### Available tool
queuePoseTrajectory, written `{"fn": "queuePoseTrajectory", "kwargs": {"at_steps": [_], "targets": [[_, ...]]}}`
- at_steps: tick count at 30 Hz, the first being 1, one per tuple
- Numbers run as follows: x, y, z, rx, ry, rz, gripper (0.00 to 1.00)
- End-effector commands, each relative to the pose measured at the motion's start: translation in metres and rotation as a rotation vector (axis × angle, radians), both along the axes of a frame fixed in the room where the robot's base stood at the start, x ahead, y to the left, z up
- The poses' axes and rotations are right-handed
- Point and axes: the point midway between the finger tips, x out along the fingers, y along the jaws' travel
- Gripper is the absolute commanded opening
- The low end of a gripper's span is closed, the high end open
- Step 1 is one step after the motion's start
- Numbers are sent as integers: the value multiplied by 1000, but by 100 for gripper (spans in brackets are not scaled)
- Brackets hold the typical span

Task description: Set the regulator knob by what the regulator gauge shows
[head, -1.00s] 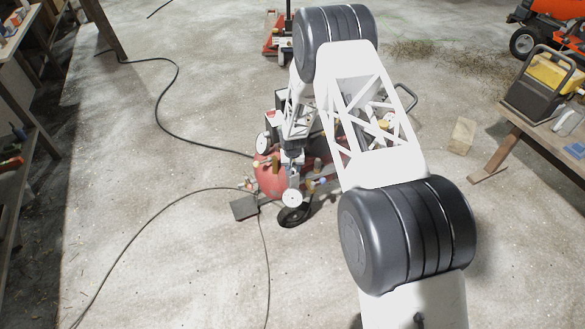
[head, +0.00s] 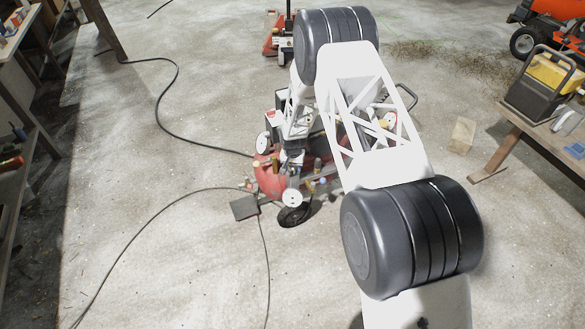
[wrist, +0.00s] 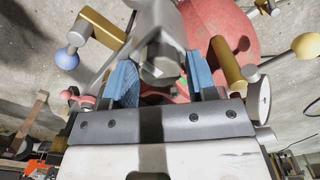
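The red compressor (head: 268,178) stands on the floor at mid-picture, partly behind my arm. Two white round gauges show on it, an upper one (head: 263,142) and a lower one (head: 292,198); their readings are too small to make out. My gripper (head: 291,162) is down at the compressor's fittings. In the wrist view its two blue-padded fingers (wrist: 162,82) are apart, on either side of a grey rounded metal part (wrist: 160,55), perhaps the regulator knob. Narrow gaps seem to show between pads and part. A gauge-like disc (wrist: 259,101) appears nearly edge-on, its face hidden.
In the wrist view, a brass fitting with a blue ball lever (wrist: 67,58) is at left and one with a cream ball lever (wrist: 305,46) at right, close to my fingers. Black hoses (head: 170,110) cross the floor. A workbench (head: 540,150) stands at right.

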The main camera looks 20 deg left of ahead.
Motion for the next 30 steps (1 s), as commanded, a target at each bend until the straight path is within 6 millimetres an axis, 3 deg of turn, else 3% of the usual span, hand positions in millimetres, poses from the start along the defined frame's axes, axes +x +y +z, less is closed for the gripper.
{"fn": "queuePoseTrajectory", "kwargs": {"at_steps": [3,16,30], "targets": [[0,0,0,0,1,0,67],[0,0,4,0,1,1,67],[0,0,48,0,0,1,67]]}}
